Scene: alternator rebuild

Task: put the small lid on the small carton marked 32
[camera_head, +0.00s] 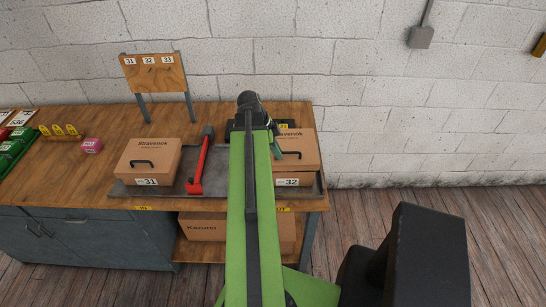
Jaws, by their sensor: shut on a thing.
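The small carton marked 32 (292,182) stands at the right end of the grey tray, partly behind my green arm. The small lid (297,153), a brown cardboard piece printed Stravenok, is over this carton, its lower edge just above the 32 label. I cannot tell whether it rests fully on the carton or is held slightly above it. My gripper (277,148) is at the left part of the lid and shut on it. My arm hides most of the jaws and the left side of lid and carton.
A board numbered 31, 32, 33 (153,72) stands behind. A pink block (92,146) and green bins (14,150) lie left. A larger carton (203,228) sits on the lower shelf.

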